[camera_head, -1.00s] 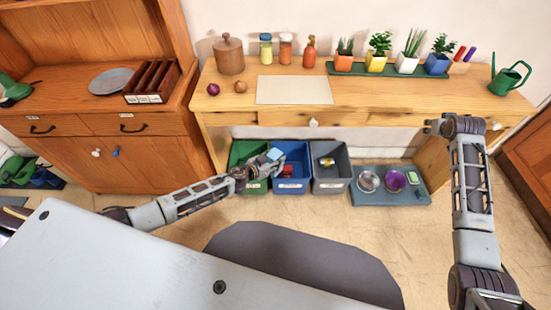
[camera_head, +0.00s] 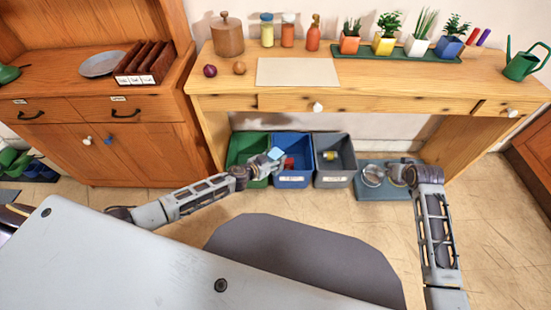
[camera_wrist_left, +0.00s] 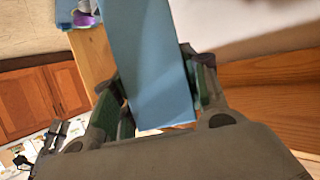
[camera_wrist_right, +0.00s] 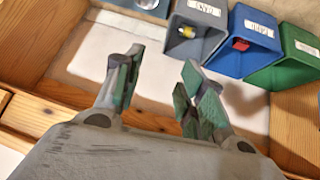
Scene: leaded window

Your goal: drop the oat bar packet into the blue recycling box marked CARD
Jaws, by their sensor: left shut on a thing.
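A light blue packet (camera_head: 275,153), which I take for the oat bar packet, is held in my left gripper (camera_head: 270,158) at the left part of the blue box (camera_head: 293,181). It fills the middle of the left wrist view (camera_wrist_left: 150,60), with a finger on each side. Its exact height over the box is hard to tell. The blue box has a white label, too small to read surely; it also shows in the right wrist view (camera_wrist_right: 240,62). My right gripper (camera_wrist_right: 160,88) is open and empty, near the bowls at the right.
A green box (camera_head: 245,149) stands left of the blue one, a grey box (camera_head: 334,172) with a can right of it. A red thing (camera_head: 289,164) lies in the blue box. The wooden table (camera_head: 375,98) overhangs behind.

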